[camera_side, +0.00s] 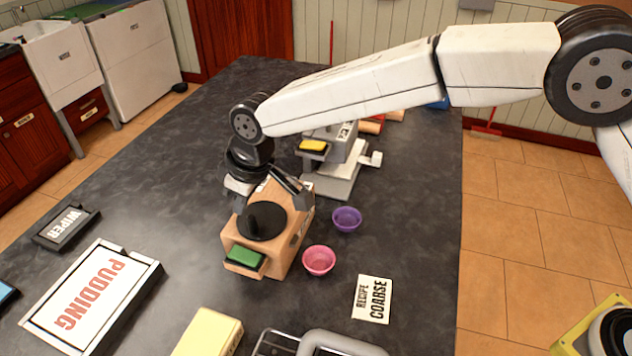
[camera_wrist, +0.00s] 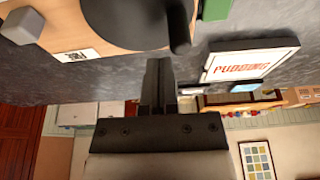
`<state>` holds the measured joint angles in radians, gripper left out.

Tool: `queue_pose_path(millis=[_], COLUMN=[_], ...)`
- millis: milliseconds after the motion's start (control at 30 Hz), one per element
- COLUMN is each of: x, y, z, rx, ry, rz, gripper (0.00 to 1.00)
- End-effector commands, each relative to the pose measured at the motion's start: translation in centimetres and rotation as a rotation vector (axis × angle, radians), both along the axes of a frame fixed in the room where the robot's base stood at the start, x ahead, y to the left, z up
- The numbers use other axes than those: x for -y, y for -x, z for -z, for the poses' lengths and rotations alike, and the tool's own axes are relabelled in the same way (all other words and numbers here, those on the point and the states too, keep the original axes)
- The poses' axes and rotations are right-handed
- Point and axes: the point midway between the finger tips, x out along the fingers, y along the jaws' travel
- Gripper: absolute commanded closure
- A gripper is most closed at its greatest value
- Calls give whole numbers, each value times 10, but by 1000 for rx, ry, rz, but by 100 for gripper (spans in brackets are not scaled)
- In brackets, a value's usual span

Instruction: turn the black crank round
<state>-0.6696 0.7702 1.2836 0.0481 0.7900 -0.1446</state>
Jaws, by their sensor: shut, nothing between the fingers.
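The black crank (camera_side: 264,220) is a round disc with an upright knob on top of a wooden box (camera_side: 291,241) with a green drawer front (camera_side: 244,257). In the wrist view the crank's disc (camera_wrist: 115,22) and knob (camera_wrist: 180,28) show at the top edge, partly cut off.
A grey-white machine with a yellow front (camera_side: 313,146) stands behind the box. A purple bowl (camera_side: 346,219) and a pink bowl (camera_side: 319,260) stand to the right, near a recipe card (camera_side: 372,299). A PUDDING sign (camera_side: 92,293) lies front left. The back-left tabletop is clear.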

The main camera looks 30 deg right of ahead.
Motion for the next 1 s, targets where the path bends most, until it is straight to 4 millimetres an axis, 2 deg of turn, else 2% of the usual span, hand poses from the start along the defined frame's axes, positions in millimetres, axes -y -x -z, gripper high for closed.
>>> queue_pose_path(millis=[1000], x=[0], y=[0], z=[23], rx=[-1], ry=[1], rz=[0], gripper=[100])
